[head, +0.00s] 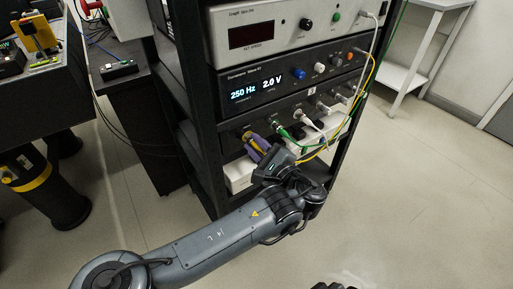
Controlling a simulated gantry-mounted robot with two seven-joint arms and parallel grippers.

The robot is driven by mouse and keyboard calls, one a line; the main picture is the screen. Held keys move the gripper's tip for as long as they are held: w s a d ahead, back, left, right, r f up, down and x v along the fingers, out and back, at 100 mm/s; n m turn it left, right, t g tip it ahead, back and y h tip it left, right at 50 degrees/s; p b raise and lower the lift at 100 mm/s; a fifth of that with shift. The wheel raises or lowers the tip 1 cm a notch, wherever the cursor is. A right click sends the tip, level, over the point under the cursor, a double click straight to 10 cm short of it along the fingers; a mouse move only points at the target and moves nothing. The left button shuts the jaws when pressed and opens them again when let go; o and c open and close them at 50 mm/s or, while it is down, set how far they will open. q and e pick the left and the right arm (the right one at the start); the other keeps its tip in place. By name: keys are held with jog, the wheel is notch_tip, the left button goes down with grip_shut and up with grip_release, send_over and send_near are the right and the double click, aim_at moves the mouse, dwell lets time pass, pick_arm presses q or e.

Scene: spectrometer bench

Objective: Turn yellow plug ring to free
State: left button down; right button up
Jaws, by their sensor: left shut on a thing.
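My left gripper (262,155) is at the lower front panel of the rack, its arm coming in from the lower left. Its purple and yellow fingers are shut at the left end of the panel's row of connectors. The yellow plug ring is not clearly visible there; the fingers and wrist hide what they hold. A green plug (283,132) and a white plug (307,124) sit in the panel to the right of the fingers. A yellow cable (345,115) loops down on the right and passes behind my wrist. My right gripper is not clearly in view.
The black rack (196,110) holds a display unit (262,88) reading 250 Hz and 2.0 V, with a grey unit (250,35) above. White boxes (238,176) lie below the panel. A white table (412,70) stands at right. Floor is clear in front.

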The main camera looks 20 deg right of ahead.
pick_arm(q)
jog(key=n+b, duration=0.2)
jog(key=n, duration=0.3)
jog(key=shift+f, duration=0.15)
jog(key=shift+n+b, duration=0.6)
jog(key=shift+n, duration=0.5)
jog(key=c, duration=0.9)
grip_release()
jog(key=shift+c, duration=0.2)
jog(key=shift+s, duration=0.1)
